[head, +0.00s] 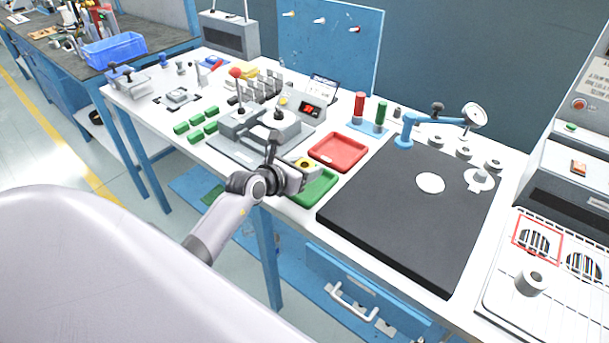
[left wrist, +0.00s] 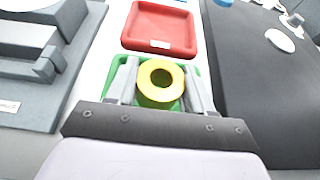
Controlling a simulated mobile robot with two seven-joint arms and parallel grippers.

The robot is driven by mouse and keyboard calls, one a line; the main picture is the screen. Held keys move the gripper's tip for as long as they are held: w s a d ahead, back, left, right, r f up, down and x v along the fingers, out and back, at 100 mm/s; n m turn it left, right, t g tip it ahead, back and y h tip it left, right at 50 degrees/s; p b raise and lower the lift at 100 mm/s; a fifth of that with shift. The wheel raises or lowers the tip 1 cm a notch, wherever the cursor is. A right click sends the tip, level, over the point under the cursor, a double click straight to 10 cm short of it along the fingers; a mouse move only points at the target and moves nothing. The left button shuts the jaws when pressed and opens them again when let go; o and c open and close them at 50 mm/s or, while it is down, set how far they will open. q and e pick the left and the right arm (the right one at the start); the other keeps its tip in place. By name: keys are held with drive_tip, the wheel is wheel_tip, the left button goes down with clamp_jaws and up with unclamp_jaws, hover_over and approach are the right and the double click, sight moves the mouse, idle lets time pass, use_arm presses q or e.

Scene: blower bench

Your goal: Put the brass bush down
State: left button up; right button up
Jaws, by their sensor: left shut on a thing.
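The brass bush (left wrist: 161,84) is a yellow ring with a dark bore, and it sits between the two fingers of my left gripper (left wrist: 160,90) in the left wrist view. In the head view the bush (head: 306,163) shows at the tip of my left gripper (head: 302,170), which is shut on it. The gripper is over the green tray (head: 322,190); I cannot tell how high the bush is above the tray floor. The green tray (left wrist: 124,66) is partly hidden by the fingers in the left wrist view. My right gripper is not in view.
A red tray (head: 338,151) lies just beyond the green one and looks empty. A black surface plate (head: 400,230) with a dial gauge stand (head: 405,135) lies to the right. A grey press fixture (head: 250,135) stands to the left. Small green blocks (head: 197,127) lie further left.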

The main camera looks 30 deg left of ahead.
use_arm(q)
drive_tip(key=shift+f, duration=1.1)
drive_tip(key=shift+f, duration=0.1)
drive_tip(key=o, duration=1.2)
drive_tip(key=shift+f, duration=0.1)
drive_tip(key=shift+o, duration=0.2)
